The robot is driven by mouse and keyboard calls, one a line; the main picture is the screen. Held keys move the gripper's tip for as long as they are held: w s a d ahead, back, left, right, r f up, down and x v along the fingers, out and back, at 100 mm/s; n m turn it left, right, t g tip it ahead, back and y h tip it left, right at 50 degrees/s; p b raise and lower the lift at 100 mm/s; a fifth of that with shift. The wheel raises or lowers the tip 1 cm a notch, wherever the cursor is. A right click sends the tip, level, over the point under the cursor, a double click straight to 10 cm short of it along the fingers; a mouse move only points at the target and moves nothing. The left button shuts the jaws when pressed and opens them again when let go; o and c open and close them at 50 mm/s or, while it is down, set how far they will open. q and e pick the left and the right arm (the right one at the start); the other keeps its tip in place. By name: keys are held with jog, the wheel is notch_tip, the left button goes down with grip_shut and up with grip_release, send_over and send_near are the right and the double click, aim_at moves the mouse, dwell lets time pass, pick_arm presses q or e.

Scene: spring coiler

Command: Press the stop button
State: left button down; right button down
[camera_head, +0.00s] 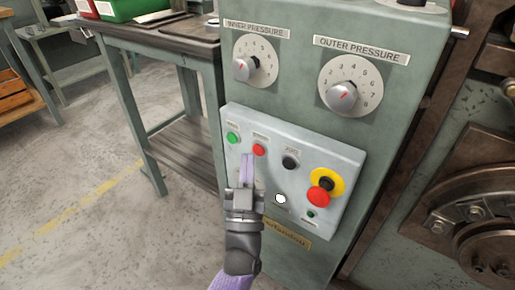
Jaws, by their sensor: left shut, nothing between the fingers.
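The control panel (330,165) is a light grey box on the front of the green-grey machine cabinet. It carries a small red button (258,150), with a small green button (233,138) to its left and a black knob (290,163) to its right. A large red mushroom button (319,196) on a yellow ring sits further right. The small labels are too blurred to read surely. My left gripper (247,158) is shut and empty, its fingertips just below and left of the small red button. I cannot tell whether they touch the panel. My right gripper is not in view.
Two dials, the inner pressure dial (255,62) and the outer pressure dial (351,85), sit above the panel. A metal table (150,38) with a green bin (132,9) stands behind left. Dark machinery (470,180) is at the right.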

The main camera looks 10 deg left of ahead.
pick_arm(q)
jog(key=s+p, duration=0.1)
jog(key=s+a+p, duration=0.1)
jog(key=s, duration=0.1)
jog(key=s+p, duration=0.1)
jog(key=shift+s+a, duration=0.35)
dwell(0.7)
